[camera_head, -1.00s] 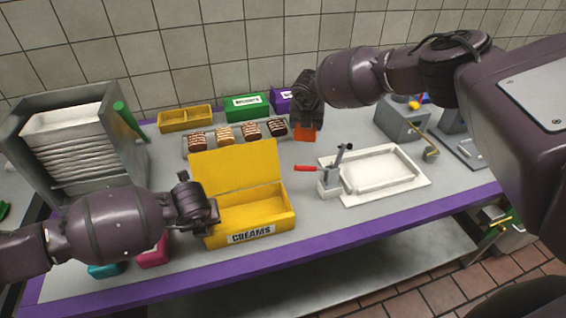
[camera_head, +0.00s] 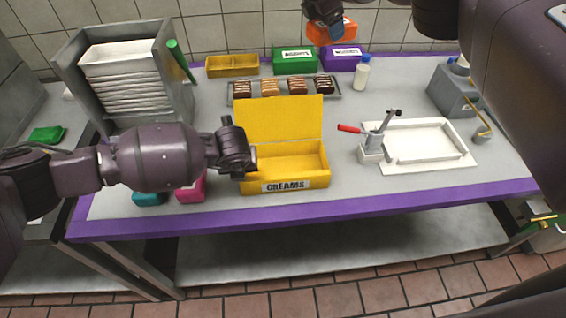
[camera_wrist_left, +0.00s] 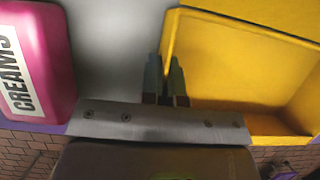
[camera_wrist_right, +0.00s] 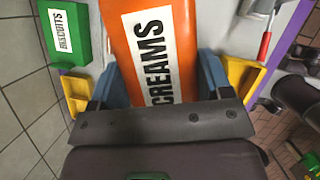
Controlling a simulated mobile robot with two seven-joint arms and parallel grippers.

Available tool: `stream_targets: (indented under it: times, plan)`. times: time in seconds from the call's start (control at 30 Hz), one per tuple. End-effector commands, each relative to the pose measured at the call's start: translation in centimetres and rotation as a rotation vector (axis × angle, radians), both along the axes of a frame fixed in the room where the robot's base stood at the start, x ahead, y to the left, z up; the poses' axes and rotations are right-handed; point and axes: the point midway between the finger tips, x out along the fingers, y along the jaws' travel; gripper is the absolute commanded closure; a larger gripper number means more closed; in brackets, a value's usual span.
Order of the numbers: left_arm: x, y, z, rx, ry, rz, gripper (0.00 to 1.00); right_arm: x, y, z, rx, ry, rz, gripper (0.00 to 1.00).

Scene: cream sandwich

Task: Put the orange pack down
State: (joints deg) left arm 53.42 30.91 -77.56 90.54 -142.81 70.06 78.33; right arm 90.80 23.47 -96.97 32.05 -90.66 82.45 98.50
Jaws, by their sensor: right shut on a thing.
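The orange pack (camera_head: 332,35), labelled CREAMS, is held up at the back of the table, above and behind the purple pack (camera_head: 343,60) in the head view. My right gripper (camera_head: 325,18) is shut on it. In the right wrist view the orange pack (camera_wrist_right: 152,50) sits between the blue fingers. My left gripper (camera_head: 246,163) is beside the left wall of the open yellow CREAMS box (camera_head: 285,184).
A green BISCUITS pack (camera_head: 295,62) and a yellow tray (camera_head: 232,66) stand along the back. A tray of sweets (camera_head: 284,97), a bottle (camera_head: 362,73) and a lever tool by a white tray (camera_head: 418,163) are nearby. Table between the yellow box and the lever tool is clear.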

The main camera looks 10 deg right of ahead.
Motion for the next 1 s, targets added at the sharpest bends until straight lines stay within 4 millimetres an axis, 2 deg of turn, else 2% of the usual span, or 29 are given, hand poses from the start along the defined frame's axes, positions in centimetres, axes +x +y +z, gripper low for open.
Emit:
stream_targets:
  times: [0.07, 0.47, 0.67, 0.87, 1.0]
  plan:
    - [0.0, 0.0, 0.0, 0.000, 0.000, 0.000, 1.00, 0.1, 0.2, 0.5, 0.000, -0.001, -0.020, 0.57]
    - [0.0, 0.0, 0.0, 0.000, 0.000, 0.000, 1.00, -1.6, 1.9, -0.3, 0.000, 0.000, -0.057, 0.57]
    - [0.0, 0.0, 0.0, 0.000, 0.000, 0.000, 1.00, -3.2, 3.5, -0.9, 0.000, 0.001, -0.095, 0.57]
    - [0.0, 0.0, 0.0, 0.000, 0.000, 0.000, 1.00, -6.7, 6.4, -2.1, 0.001, 0.003, -0.169, 0.57]
    - [0.0, 0.0, 0.0, 0.000, 0.000, 0.000, 1.00, -10.1, 8.6, -2.8, 0.000, 0.003, -0.237, 0.57]
